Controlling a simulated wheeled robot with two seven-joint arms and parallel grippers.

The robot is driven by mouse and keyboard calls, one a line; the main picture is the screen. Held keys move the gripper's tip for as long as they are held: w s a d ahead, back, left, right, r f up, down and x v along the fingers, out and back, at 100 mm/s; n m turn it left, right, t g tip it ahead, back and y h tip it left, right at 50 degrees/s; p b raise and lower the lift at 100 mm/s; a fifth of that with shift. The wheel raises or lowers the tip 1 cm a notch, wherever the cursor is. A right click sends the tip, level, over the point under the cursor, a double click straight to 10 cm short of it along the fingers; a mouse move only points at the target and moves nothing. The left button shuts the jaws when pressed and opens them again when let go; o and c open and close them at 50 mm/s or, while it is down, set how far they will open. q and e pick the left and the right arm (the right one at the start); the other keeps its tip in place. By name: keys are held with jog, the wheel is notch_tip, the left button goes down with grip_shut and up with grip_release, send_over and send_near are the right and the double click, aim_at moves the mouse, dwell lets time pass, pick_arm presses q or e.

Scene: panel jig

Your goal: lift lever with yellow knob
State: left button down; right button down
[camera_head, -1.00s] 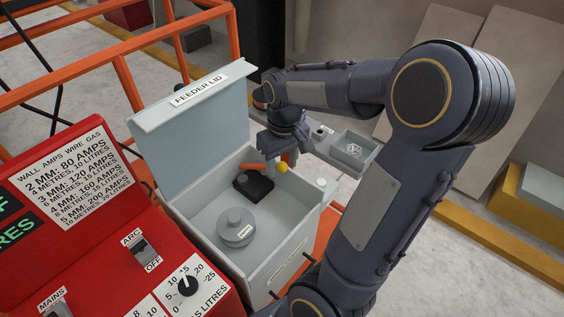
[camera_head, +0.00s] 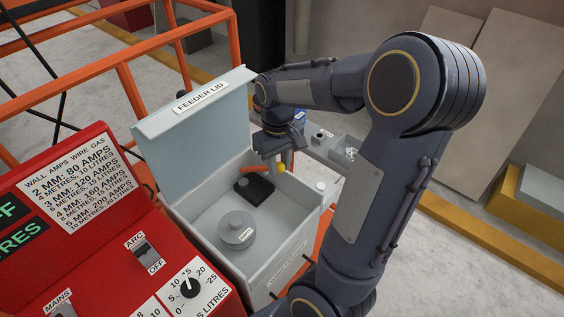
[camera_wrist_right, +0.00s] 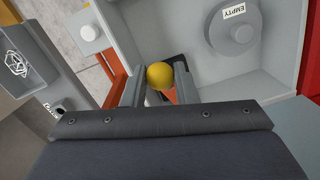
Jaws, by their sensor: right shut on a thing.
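The round yellow knob (camera_head: 281,168) is on the far side of the open grey feeder box (camera_head: 283,254), near the orange-red lever (camera_head: 257,170) and a black block (camera_head: 254,187). My right gripper (camera_head: 277,160) reaches down over the box's back edge from the right. In the right wrist view the yellow knob (camera_wrist_right: 160,75) lies between the two fingers of my right gripper (camera_wrist_right: 158,82), which are shut on it. The orange-red lever (camera_wrist_right: 171,95) shows just behind it, partly hidden by a finger. My left gripper is not in view.
The pale lid (camera_head: 195,115) marked FEEDER LID stands open to the left of my right wrist. A grey spool (camera_head: 236,229) lies in the box. A side tray (camera_head: 326,149) holds small parts. The red panel (camera_head: 85,185) is at the left, and orange rails (camera_head: 140,100) stand behind.

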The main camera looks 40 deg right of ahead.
jog(key=shift+w+r+g+p, duration=0.4)
jog(key=shift+w+r+p, duration=0.05)
jog(key=shift+r, duration=0.1)
jog(key=shift+f, duration=0.1)
jog(key=c, duration=1.1)
grip_release()
jog(key=shift+c, duration=0.2)
notch_tip(320, 180, up, 8)
jog(key=shift+w+b, duration=0.35)
jog(key=shift+w, duration=0.05)
jog(key=shift+d+f, duration=0.1)
